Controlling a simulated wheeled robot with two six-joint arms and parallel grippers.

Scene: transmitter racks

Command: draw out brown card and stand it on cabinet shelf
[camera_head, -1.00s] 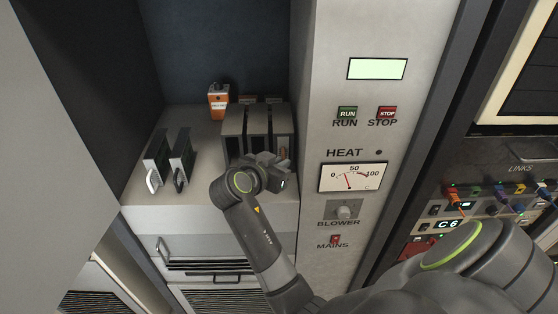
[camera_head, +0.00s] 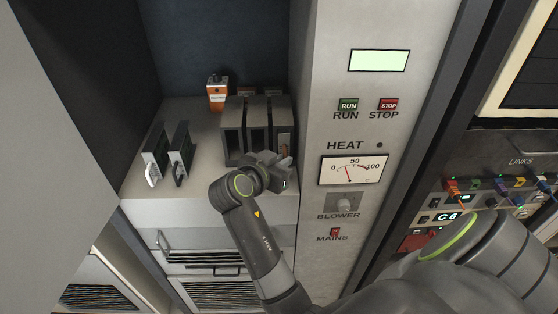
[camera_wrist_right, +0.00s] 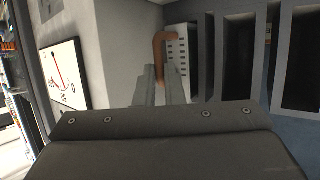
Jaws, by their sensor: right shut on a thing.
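The brown-handled card stands upright in the right-hand slot of the dark card rack (camera_head: 258,113) on the cabinet shelf (camera_head: 207,130). Its pale, holed front and brown handle (camera_wrist_right: 160,45) show in the right wrist view. In the head view its front (camera_head: 285,146) shows just above my right gripper (camera_head: 283,163). That gripper is shut on the card's handle; its fingers (camera_wrist_right: 160,84) reach the handle's lower part, which they hide. I cannot tell how far the card is out of the slot. My left gripper is not in view.
An orange box (camera_head: 217,93) stands behind. Bare shelf lies between the cards and the rack. The control panel wall (camera_head: 315,150) rises close to the right of the rack.

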